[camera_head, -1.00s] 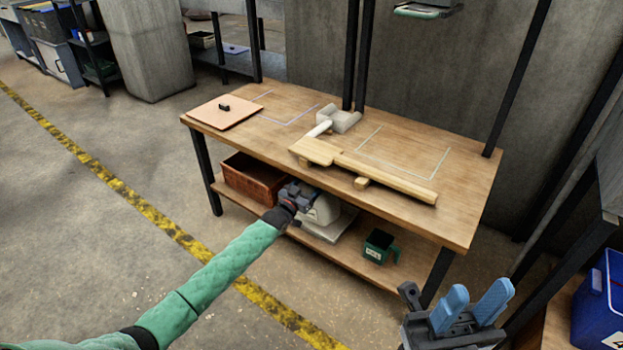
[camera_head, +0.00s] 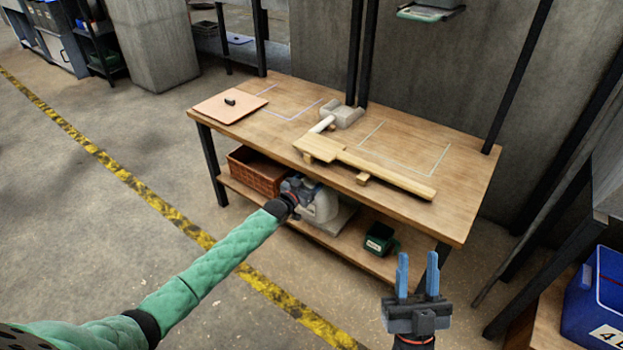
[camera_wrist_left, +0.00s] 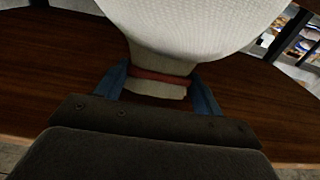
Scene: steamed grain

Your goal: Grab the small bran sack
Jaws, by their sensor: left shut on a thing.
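A pale sack (camera_head: 321,206) is at the table's lower shelf, beneath the tabletop. In the left wrist view its white woven body (camera_wrist_left: 185,25) fills the top, and a red tie circles its neck. My left gripper (camera_head: 303,187) is at the sack; in the left wrist view its blue fingers (camera_wrist_left: 160,85) are on either side of the tied neck, shut on it. The gripper hides part of the sack in the head view. My right gripper (camera_head: 418,262) is empty and open, its blue fingers pointing up, in front of the table's near right leg.
A brown basket (camera_head: 255,174) stands left of the sack on the lower shelf (camera_head: 345,250), a green box (camera_head: 379,238) to the right. The tabletop (camera_head: 455,215) overhangs the sack and carries a wooden paddle (camera_head: 385,176) and a pink board (camera_head: 228,107). A blue bin (camera_head: 597,295) is at right.

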